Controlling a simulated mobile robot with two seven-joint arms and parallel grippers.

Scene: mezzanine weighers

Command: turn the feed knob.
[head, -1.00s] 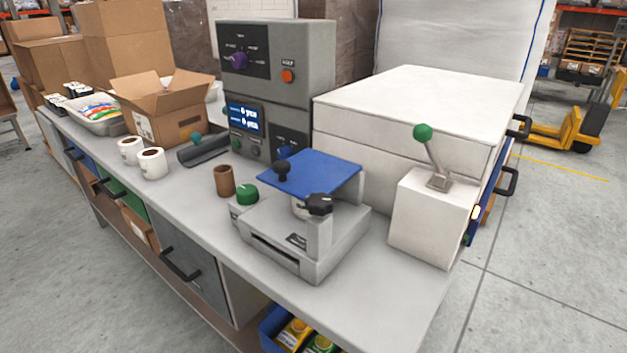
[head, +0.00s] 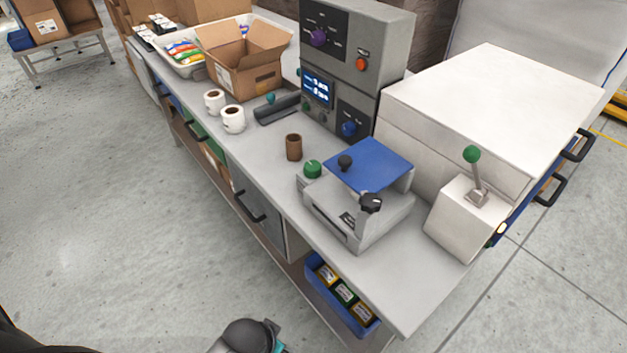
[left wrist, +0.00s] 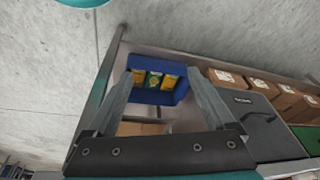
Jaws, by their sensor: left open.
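Several knobs show in the head view, and their labels are too small to read, so I cannot tell which is the feed knob. A purple knob (head: 318,38) is high on the grey control unit (head: 388,50), and a blue knob (head: 349,129) is low on it. A green knob (head: 312,168) sits beside the grey weigher (head: 335,207); a black knob (head: 371,203) is at its front corner. My left gripper (left wrist: 160,76) is open and empty in the left wrist view, its fingers apart above the lower-shelf area, away from all knobs. My right gripper is out of view.
A brown cup (head: 293,148) stands near the green knob. A white box with a green-tipped lever (head: 471,154) is at the right. Drawer handles (head: 247,205) stick out in front. A blue bin (head: 318,284) of packets sits below the counter; it also shows in the left wrist view (left wrist: 150,95).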

